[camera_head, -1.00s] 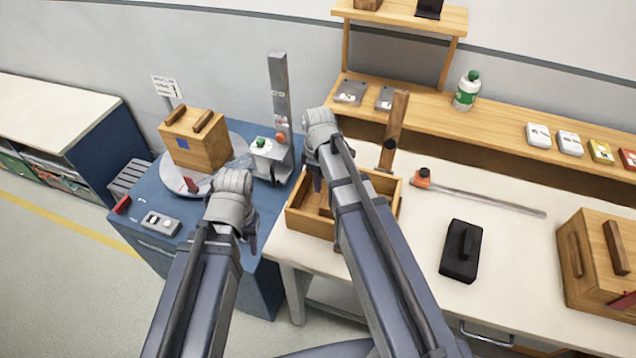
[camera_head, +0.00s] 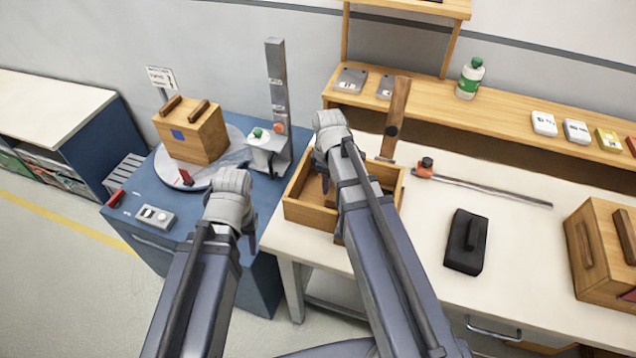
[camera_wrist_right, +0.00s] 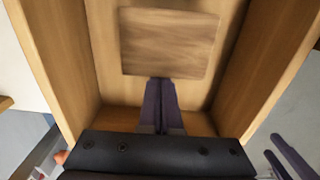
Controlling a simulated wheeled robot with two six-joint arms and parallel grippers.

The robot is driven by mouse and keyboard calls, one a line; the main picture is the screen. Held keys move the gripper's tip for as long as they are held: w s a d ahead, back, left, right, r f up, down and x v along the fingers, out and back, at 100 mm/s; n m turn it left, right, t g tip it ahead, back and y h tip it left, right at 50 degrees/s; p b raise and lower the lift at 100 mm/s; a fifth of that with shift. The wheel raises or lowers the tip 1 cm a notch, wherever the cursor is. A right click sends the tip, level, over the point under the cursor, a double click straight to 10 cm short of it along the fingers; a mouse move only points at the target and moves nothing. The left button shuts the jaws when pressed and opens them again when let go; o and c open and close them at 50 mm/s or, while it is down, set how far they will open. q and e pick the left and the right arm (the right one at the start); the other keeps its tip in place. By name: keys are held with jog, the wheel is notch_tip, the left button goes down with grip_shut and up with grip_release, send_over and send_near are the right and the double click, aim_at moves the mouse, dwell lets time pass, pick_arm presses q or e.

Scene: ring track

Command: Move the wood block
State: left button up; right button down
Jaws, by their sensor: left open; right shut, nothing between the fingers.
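A brown wood block (camera_wrist_right: 168,42) lies inside an open wooden tray (camera_wrist_right: 253,80) in the right wrist view. In the head view the tray (camera_head: 306,217) stands at the left end of the white bench, and my right arm hides much of its inside. My right gripper (camera_head: 325,186) is over the tray; in the right wrist view its fingers (camera_wrist_right: 160,84) are together, with tips at the block's near edge. I cannot tell whether they touch it. My left gripper (camera_head: 252,232) is open and empty beside the blue cabinet's front right edge.
A blue cabinet (camera_head: 150,195) at left carries a handled wooden box (camera_head: 192,132) on a round plate and a grey post (camera_head: 277,90). On the white bench (camera_head: 420,215) are an upright plank (camera_head: 397,115), a rod, a black handled block (camera_head: 466,242) and another wooden box (camera_head: 597,245).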

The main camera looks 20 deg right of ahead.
jog(key=shift+s+d, duration=0.6)
jog(key=shift+d, duration=0.2)
jog(key=shift+w, duration=0.1)
